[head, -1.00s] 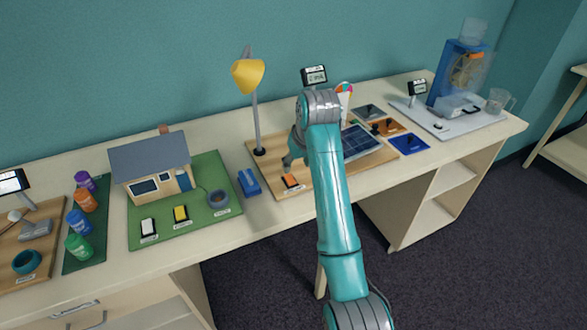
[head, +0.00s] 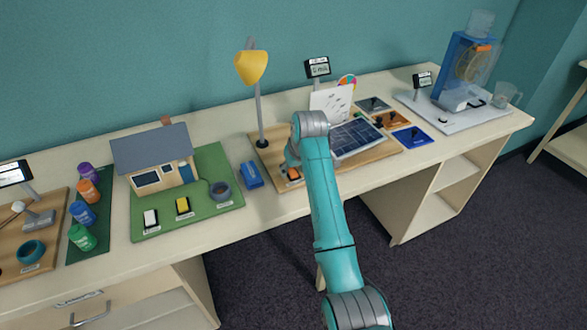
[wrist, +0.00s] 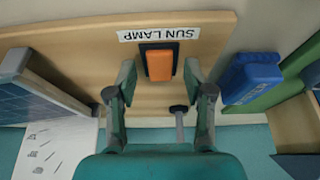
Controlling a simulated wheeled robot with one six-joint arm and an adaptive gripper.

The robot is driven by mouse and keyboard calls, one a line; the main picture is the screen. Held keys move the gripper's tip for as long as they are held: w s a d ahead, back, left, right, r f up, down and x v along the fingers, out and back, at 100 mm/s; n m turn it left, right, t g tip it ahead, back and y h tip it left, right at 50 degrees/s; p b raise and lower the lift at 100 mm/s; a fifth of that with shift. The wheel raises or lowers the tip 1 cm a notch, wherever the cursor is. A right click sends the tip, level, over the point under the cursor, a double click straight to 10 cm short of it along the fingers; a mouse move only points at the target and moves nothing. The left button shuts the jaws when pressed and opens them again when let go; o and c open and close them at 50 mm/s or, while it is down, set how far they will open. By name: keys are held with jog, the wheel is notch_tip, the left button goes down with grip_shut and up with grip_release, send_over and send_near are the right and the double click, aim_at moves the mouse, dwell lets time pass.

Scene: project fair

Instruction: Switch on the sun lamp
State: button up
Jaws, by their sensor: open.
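The sun lamp (head: 251,68) has a yellow shade on a grey pole and stands at the back of a wooden board. Its orange rocker switch (wrist: 159,64) sits in a black frame beside the label "SUN LAMP" (wrist: 158,34) in the wrist view. The switch also shows in the head view (head: 293,174), partly covered by my gripper. My gripper (wrist: 160,80) is open, with its two fingers on either side of the switch and nothing between them but the switch below. I cannot tell whether the fingers touch the board.
A blue block (head: 250,175) lies just left of the board, and it is close to one finger in the wrist view (wrist: 250,78). A solar panel (head: 357,139) stands right of my gripper. A model house (head: 153,160) is on a green mat further left.

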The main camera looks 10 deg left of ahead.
jog(key=shift+c, duration=0.2)
grip_shut()
jog(key=shift+w+a+g+h, duration=0.15)
jog(key=shift+g+h, duration=0.15)
jog(key=shift+g, duration=0.2)
jog(key=shift+w+g+h, duration=0.2)
jog(key=shift+g+h, duration=0.5)
jog(key=shift+g, duration=0.2)
jog(key=shift+o, duration=0.2)
grip_release()
jog(key=shift+a, duration=0.1)
jog(key=shift+r, duration=0.1)
